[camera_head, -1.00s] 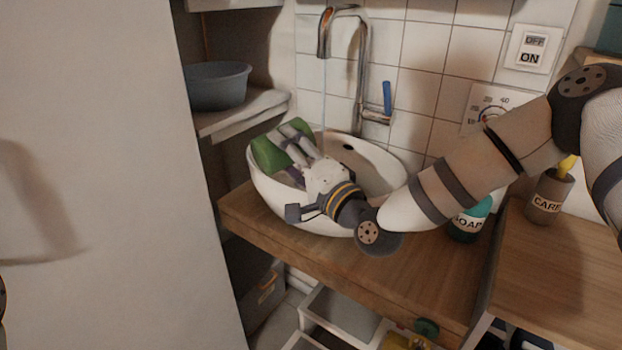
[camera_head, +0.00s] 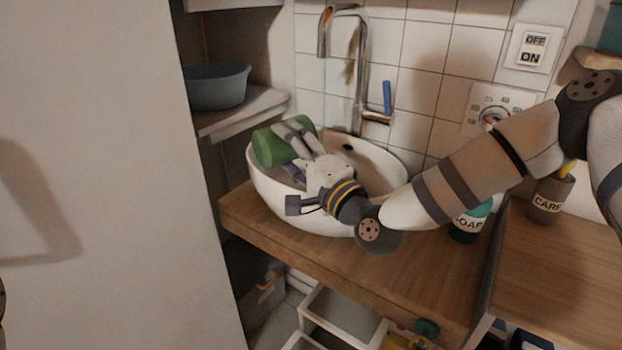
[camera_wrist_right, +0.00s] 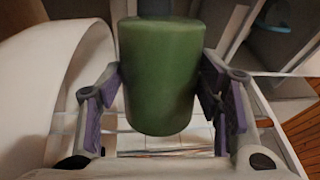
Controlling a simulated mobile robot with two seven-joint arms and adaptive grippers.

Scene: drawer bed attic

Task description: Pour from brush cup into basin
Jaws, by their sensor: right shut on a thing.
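The green brush cup (camera_head: 272,147) is over the left side of the white basin (camera_head: 262,190), lying tilted, nearly on its side. Its mouth and contents are hidden. My right gripper (camera_head: 291,150) is shut on the cup, reaching across the basin from the right. In the right wrist view the green cup (camera_wrist_right: 160,80) sits between the two purple-padded fingers. My left gripper is not in view.
A chrome faucet (camera_head: 362,70) stands behind the basin with a thin stream below its spout. A soap bottle (camera_head: 470,222) and a care cup (camera_head: 549,200) stand right of the basin. A grey bowl (camera_head: 217,88) sits on the left shelf.

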